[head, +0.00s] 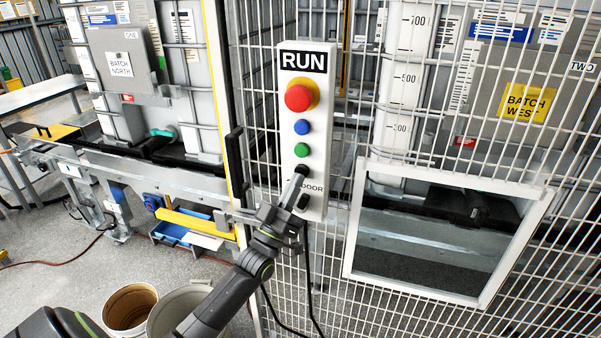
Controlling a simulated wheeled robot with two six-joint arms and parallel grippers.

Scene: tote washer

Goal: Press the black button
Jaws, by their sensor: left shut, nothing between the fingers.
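The black button (302,169) is the lowest of the round buttons on a white control box labelled RUN (315,120). Above it are a green button (302,150), a blue button (302,127) and a red mushroom button on a yellow ring (298,97). My left gripper (296,180) is shut and empty, with its tip at the lower edge of the black button, partly covering it. I cannot tell whether the tip touches it. Below is the word DOOR, partly hidden by the gripper, and a small black part (303,201). My right gripper is out of view.
The box hangs on a white wire-mesh fence (262,90). A white-framed window (350,235) is to its right, a black handle (233,165) to its left. Two buckets (130,306) stand on the floor below. Cables hang under the box.

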